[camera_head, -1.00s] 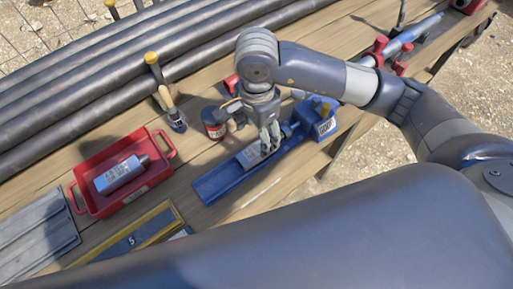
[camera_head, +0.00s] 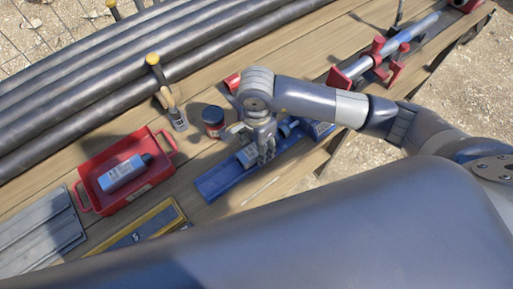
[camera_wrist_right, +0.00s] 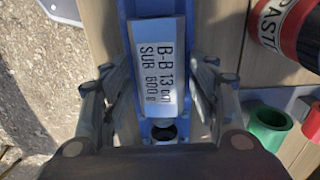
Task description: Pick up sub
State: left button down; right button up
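The sub (camera_wrist_right: 160,62), a silver block printed "B-B 13 cm SUB 600 g", lies in a blue trough-like holder (camera_head: 218,182). It also shows in the head view (camera_head: 246,155), partly covered by my gripper. My right gripper (camera_head: 264,156) is low over the holder; in the right wrist view its fingers (camera_wrist_right: 155,82) are apart, one on each side of the sub's lower end, with narrow gaps visible. Whether they touch it lower down I cannot tell. A similar blue-grey labelled block (camera_head: 122,173) lies in a red tray (camera_head: 152,191). My left gripper is not in view.
A dark can with a red label (camera_head: 213,121) stands close to the gripper. Long dark pipes (camera_head: 90,95) fill the back.

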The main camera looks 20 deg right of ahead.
jog(key=c, duration=0.9)
jog(key=shift+r, duration=0.1)
grip_shut()
jog(key=shift+w, duration=0.1)
